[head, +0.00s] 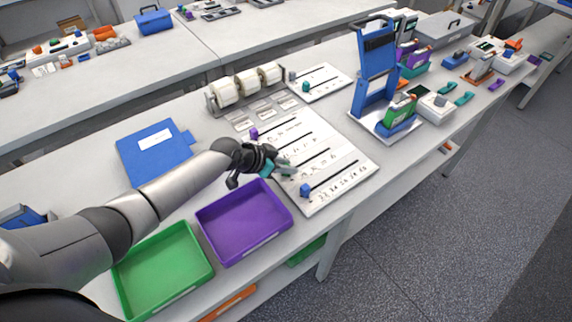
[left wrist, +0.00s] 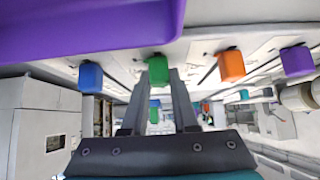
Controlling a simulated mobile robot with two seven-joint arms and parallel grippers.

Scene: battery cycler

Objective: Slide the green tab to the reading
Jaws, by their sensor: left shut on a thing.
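A white board (head: 345,168) with several dark slots and printed numbers lies on the bench. My left gripper (head: 284,168) is low over the left part of this board. In the left wrist view its fingertips (left wrist: 160,72) are at the green tab (left wrist: 158,68) and closed on it. In the head view the gripper mostly hides this tab. A blue tab (head: 305,190) sits at the left end of the nearest slot. A purple tab (head: 254,133) sits at the far slot. An orange tab (left wrist: 231,66) shows in the left wrist view. My right gripper is not seen.
A purple tray (head: 278,228) and a green tray (head: 165,292) stand close in front of the arm. A blue folder (head: 150,170) lies behind the arm. White rolls (head: 247,84) and a blue upright stand (head: 371,90) are beyond the board. The board's right side is clear.

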